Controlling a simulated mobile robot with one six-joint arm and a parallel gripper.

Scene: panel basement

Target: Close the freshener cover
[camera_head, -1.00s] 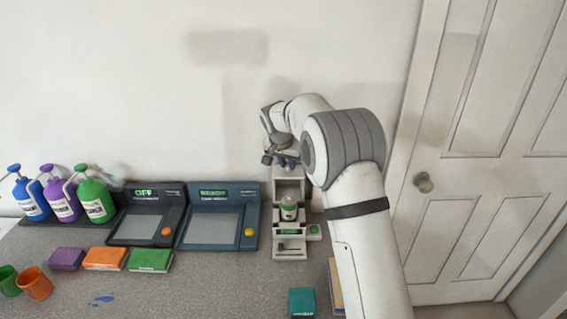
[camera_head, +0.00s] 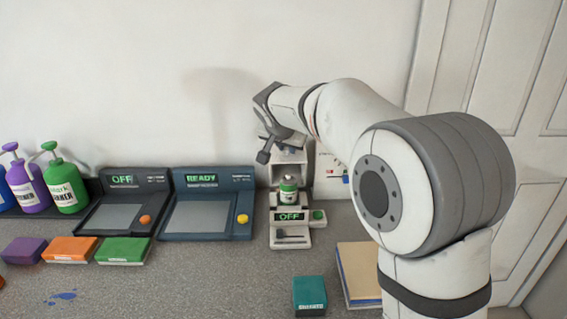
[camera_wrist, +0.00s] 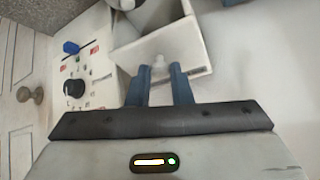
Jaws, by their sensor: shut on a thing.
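The freshener (camera_head: 291,237) is a white unit against the back wall, with an OFF display and a green-and-white can (camera_head: 288,191) standing in it. Its white cover, a box-like part with a small pale knob, shows in the wrist view (camera_wrist: 188,46). My gripper (camera_wrist: 160,72) has its two blue fingers shut on the cover at the knob. In the head view the gripper is above the freshener, mostly hidden by my wrist. How far the cover is tilted is hard to tell.
A panel with a black dial (camera_wrist: 74,88) and blue knob is beside the cover. Left of the freshener are a READY console (camera_head: 200,215), an OFF console (camera_head: 118,218) and pump bottles (camera_head: 66,186). A teal box (camera_head: 309,294) and a tan book (camera_head: 358,272) lie in front.

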